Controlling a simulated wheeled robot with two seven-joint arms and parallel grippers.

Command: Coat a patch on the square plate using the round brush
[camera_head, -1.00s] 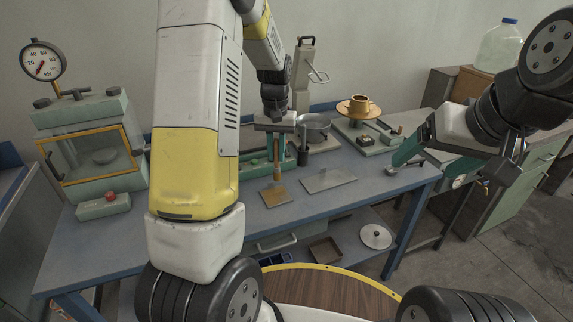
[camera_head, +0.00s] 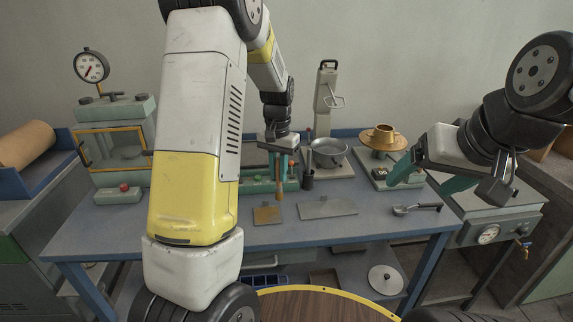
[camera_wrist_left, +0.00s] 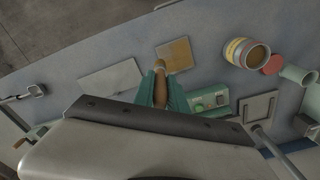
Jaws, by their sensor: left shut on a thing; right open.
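My left gripper (camera_head: 279,168) points down and is shut on a brush (camera_head: 280,188) with a brown wooden part showing below the fingers. In the left wrist view the brush (camera_wrist_left: 160,90) stands between the teal fingers (camera_wrist_left: 161,100), its end by the near edge of a small ochre square plate (camera_wrist_left: 174,55). That plate also shows in the head view (camera_head: 267,215), flat on the bench. Whether the brush touches it, I cannot tell. A larger grey plate (camera_head: 327,208) lies to its right. My right gripper (camera_head: 430,180) is open and empty above the bench's right part.
A metal scoop (camera_head: 415,209) lies at the right. An open can (camera_wrist_left: 247,53) shows in the wrist view.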

